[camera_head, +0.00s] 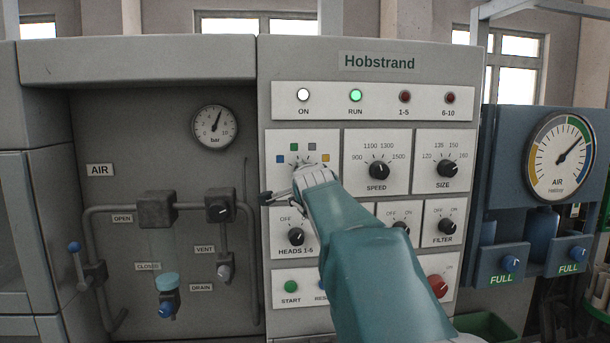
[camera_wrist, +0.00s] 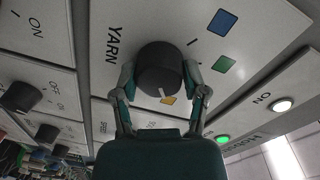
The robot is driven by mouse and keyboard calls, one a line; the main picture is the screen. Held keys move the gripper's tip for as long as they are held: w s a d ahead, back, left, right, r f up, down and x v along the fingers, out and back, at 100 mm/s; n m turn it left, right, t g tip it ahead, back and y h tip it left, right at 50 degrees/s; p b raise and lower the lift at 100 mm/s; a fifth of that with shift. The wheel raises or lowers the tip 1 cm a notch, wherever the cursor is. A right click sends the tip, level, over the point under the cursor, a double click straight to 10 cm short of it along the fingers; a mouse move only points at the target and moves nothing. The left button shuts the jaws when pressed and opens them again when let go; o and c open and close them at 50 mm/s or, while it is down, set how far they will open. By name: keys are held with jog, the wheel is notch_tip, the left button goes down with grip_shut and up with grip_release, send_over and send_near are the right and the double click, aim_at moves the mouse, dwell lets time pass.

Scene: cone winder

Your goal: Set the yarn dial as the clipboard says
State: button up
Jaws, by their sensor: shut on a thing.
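The black yarn dial (camera_wrist: 158,68) is between the two fingers of my gripper (camera_wrist: 160,88) in the wrist view. My gripper is shut on it, one finger on each side. The dial's white pointer line faces the yellow square (camera_wrist: 168,101), which the dial partly hides. A blue square (camera_wrist: 222,22) and a green square (camera_wrist: 222,65) also show; the grey mark is not visible there. In the head view my gripper (camera_head: 300,180) covers the dial, with the grey square (camera_head: 312,147) above it. No clipboard is in view.
The speed knob (camera_head: 378,170) and size knob (camera_head: 445,169) are close on the right. The run lamp (camera_head: 355,96) glows green. Pipework with valves (camera_head: 157,208) stands at the left.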

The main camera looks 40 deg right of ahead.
jog(key=o, duration=1.1)
jog(key=shift+w+f, duration=0.15)
jog(key=shift+f, duration=0.1)
jog(key=shift+o, duration=0.2)
jog(key=shift+r, duration=0.1)
jog(key=shift+a, duration=0.1)
jog(key=v, duration=1.2)
